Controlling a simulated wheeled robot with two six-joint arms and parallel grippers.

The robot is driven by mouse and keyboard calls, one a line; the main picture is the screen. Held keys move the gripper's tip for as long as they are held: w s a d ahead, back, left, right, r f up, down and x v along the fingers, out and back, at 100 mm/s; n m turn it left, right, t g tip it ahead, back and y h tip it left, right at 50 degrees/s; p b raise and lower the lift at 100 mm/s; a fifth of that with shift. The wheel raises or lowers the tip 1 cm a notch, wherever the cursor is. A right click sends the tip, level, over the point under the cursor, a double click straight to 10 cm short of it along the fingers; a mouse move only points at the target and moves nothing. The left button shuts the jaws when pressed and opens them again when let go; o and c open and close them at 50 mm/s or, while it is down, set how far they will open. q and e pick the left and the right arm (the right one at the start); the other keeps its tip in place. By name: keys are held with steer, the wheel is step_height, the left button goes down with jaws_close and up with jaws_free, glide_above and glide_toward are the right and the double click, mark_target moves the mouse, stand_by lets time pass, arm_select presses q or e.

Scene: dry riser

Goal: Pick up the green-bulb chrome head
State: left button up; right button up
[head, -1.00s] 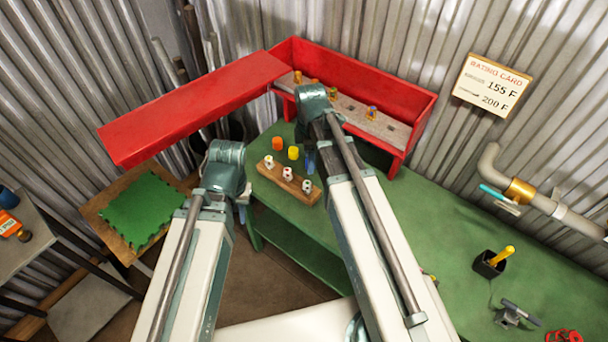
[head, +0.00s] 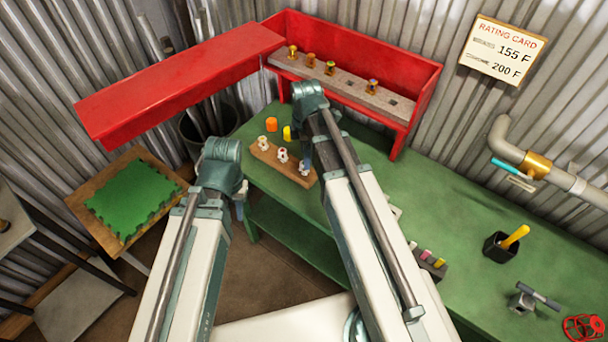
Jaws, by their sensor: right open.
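A wooden block (head: 262,155) on the green bench holds three small pale heads: one at the far end (head: 271,124), one in the middle (head: 282,155) and one at the near end (head: 304,169). They are too small for me to tell any bulb colour, so I cannot pick out the green-bulb one. My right gripper (head: 306,160) is open, pointing down over or beside the near-end head; the wrist partly hides it, and contact cannot be told. My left gripper (head: 240,208) hangs left of the bench, mostly hidden behind its wrist, its jaws unclear.
An open red cabinet (head: 420,105) at the back holds several brass heads on a slotted grey rack (head: 345,88). Orange (head: 271,125) and yellow (head: 287,132) pieces stand behind the block. A black cup (head: 498,247) and small vise (head: 530,299) stand at right. A green mat (head: 132,200) lies left.

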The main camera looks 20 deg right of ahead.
steer(key=f+b, duration=0.5)
steer(key=shift+w+a+f, duration=0.15)
steer(key=shift+w+f, duration=0.1)
steer(key=shift+r, duration=0.1)
jaws_close()
stand_by(0.3)
